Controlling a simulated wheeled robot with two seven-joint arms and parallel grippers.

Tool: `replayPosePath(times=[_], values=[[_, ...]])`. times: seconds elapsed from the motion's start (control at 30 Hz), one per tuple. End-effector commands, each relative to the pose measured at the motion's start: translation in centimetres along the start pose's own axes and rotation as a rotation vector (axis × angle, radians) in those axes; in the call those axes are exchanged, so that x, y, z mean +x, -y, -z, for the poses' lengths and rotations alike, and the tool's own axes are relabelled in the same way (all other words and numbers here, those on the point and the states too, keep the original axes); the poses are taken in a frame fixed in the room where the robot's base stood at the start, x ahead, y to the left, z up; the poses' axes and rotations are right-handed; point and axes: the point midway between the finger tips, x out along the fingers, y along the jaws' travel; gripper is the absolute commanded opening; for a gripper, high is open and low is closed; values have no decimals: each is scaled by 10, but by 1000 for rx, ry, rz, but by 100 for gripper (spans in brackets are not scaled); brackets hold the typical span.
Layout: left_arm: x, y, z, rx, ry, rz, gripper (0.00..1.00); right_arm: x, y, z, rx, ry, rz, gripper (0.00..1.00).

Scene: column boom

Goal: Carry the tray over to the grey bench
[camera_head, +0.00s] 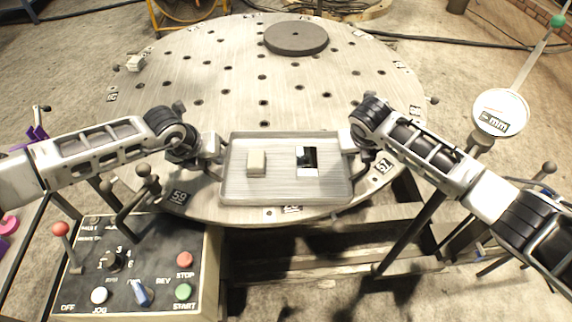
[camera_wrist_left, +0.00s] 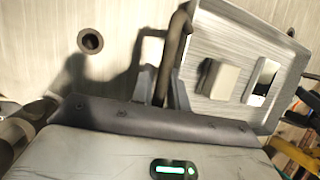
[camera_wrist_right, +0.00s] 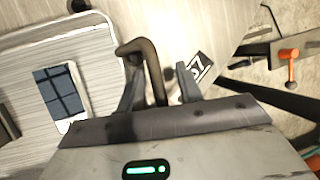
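The grey metal tray (camera_head: 285,190) lies at the near edge of the round perforated table, with a bar handle at each end. It carries a beige block (camera_head: 257,162) and a dark-windowed white item (camera_head: 307,161). My left gripper (camera_head: 208,147) is at the left handle. In the left wrist view its fingers (camera_wrist_left: 166,88) close against the handle bar (camera_wrist_left: 178,40). My right gripper (camera_head: 358,146) is at the right handle. In the right wrist view its fingers (camera_wrist_right: 158,88) stand apart around the handle bar (camera_wrist_right: 150,58), with a gap beside it. I cannot pick out a grey bench.
The round table (camera_head: 215,85) bears a dark disc (camera_head: 296,38) at the back and a small block (camera_head: 135,63) at far left. A control panel (camera_head: 135,270) with a red-knobbed lever stands near left. A round sign (camera_head: 501,112) stands on the right.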

Motion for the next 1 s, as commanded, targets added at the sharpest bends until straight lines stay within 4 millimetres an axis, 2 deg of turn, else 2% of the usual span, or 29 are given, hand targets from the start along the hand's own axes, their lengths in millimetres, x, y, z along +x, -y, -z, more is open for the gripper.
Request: replayPosePath(times=[0.1, 0.13, 0.2, 0.27, 0.67, 1.0], values=[[0, 0, 0, 0, -1, 0, 16, 0, 0, 0, 0, 0, 0, 36], [0, 0, 0, 0, -1, 0, 13, 0, 0, 0, 0, 0, 0, 33], [0, 0, 0, 0, -1, 0, 0, 0, 0, 0, 0, 0, 0, 14], [0, 0, 0, 0, -1, 0, 0, 0, 0, 0, 0, 0, 0, 0], [-4, 2, -3, 0, 4, 3, 0, -4, 0, -3, 2, 5, -1, 0], [-28, 7, -13, 0, 4, 3, 0, -28, 6, -13, 2, 5, -1, 0]])
